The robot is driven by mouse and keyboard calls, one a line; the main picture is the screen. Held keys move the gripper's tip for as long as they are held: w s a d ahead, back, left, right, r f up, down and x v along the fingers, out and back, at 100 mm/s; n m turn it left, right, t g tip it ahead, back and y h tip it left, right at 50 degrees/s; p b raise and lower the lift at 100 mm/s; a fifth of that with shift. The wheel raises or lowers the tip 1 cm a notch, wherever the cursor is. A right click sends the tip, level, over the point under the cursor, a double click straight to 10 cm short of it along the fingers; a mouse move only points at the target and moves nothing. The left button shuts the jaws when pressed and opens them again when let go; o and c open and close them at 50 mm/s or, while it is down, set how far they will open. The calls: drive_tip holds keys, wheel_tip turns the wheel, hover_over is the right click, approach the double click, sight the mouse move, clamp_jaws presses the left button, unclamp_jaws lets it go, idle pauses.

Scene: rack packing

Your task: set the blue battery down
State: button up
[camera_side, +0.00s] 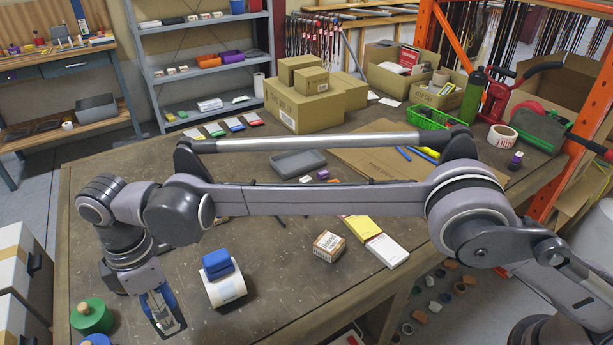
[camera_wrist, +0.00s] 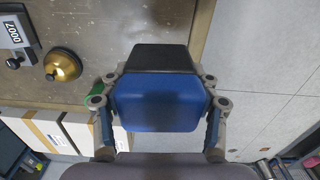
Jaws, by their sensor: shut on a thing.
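The blue battery (camera_wrist: 158,104) is a block with a blue near part and a black far part. It fills the middle of the wrist view, between both fingers of my gripper (camera_wrist: 160,86), which is shut on it. In the side view my gripper (camera_side: 163,308) points down at the front left of the table (camera_side: 270,285). There the battery is mostly hidden by the fingers, and I cannot tell whether it touches the tabletop. In the wrist view the table edge runs behind the battery, with grey floor to the right.
A small carton (camera_side: 329,246) sits further right. A brass bell (camera_wrist: 62,65) and a counter (camera_wrist: 16,32) show in the wrist view. Bare tabletop lies between these.

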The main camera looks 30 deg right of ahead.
drive_tip(key=s+d+f+m, duration=0.1)
drive_tip(key=d+m, duration=0.5)
drive_tip(key=d, duration=1)
drive_tip(key=d+f+m, duration=0.2)
drive_tip(key=d+m, duration=0.4)
drive_tip(key=d, duration=1.1)
drive_tip(key=s+d+f+m, duration=0.1)
drive_tip(key=d+m, duration=0.5)
drive_tip(key=d, duration=1.1)
drive_tip(key=shift+s+f+m, duration=0.3)
drive_tip(key=shift+f, duration=0.55)
